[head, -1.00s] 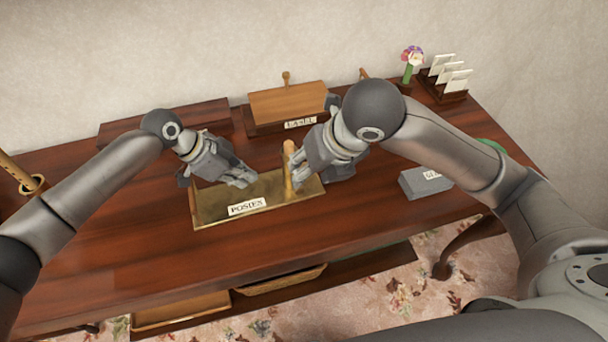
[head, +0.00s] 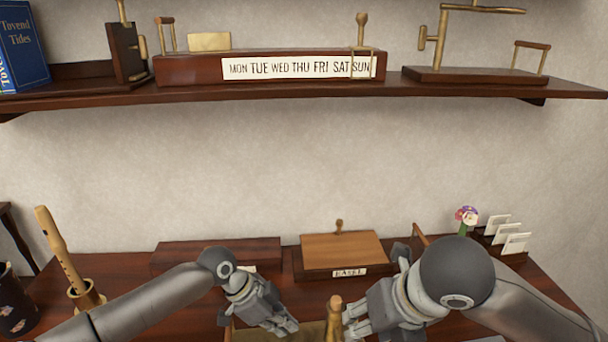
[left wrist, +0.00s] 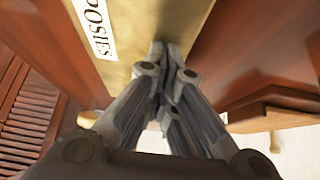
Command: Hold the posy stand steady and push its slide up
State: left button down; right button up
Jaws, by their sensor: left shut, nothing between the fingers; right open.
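A brass tray (left wrist: 145,20) with a POSIES label (left wrist: 97,28) lies on the desk; only its back part shows at the bottom of the head view. A brass post (head: 334,319) with a rounded top rises at it. My left gripper (head: 287,328) is shut and empty over the tray, left of the post; its fingertips (left wrist: 172,55) are together in the left wrist view. My right gripper (head: 353,322) is open just right of the post; whether it touches is unclear. A small posy (head: 466,217) in a green holder stands at the back right. I cannot tell which piece is the slide.
Behind the grippers stand an EASEL-labelled box (head: 341,250) and a long dark box (head: 185,256). A card rack (head: 502,252) is at the right, a recorder (head: 58,245) at the left. A wall shelf (head: 280,98) above holds a weekday block (head: 195,68) and brass-fitted pieces.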

pick_arm(q)
jog(key=shift+a+r+p, duration=0.1)
jog(key=shift+r+p, duration=0.5)
jog(key=shift+r, duration=0.15)
notch_tip(320, 180, up, 4)
jog(key=p, duration=0.3)
jog(key=shift+w, duration=0.1)
jog(key=shift+r, duration=0.1)
